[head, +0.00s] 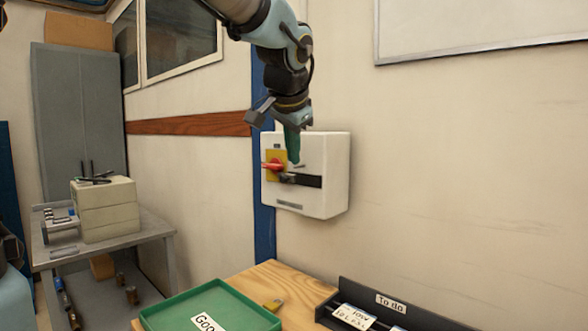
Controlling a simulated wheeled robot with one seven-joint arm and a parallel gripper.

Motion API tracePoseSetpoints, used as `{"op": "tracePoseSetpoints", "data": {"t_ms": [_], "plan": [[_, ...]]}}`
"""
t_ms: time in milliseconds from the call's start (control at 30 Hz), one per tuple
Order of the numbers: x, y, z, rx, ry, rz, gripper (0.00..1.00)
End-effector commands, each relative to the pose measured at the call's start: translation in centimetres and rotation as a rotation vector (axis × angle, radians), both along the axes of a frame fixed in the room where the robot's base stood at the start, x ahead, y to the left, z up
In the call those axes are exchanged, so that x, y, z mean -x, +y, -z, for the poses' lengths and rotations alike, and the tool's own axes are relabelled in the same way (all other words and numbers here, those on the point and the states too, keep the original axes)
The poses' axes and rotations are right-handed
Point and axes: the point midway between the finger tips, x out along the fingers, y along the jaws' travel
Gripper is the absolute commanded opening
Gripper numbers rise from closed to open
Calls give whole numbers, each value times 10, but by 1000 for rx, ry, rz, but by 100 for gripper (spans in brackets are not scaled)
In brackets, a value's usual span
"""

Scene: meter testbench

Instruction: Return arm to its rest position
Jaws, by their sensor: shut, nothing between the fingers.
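My arm comes in from the top of the head view and hangs down in front of the wall. My gripper (291,160) has a green part at its end and points downward. It is shut with nothing seen in it. It overlaps the white wall box (327,170) in the picture; whether it touches the box I cannot tell. The box carries a red rotary switch (272,167) on a yellow plate, just left of my gripper. A dark strip on the box front lies below the gripper and is partly hidden.
A grey bench (100,250) with stacked boxes and a grey cabinet (80,120) stand at left.

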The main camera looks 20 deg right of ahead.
Motion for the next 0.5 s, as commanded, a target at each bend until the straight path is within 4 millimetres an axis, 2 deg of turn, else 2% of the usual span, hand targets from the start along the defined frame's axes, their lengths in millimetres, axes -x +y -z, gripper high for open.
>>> {"op": "tracePoseSetpoints", "data": {"t_ms": [500], "plan": [[4,2,-5,0,0,0,0]]}}
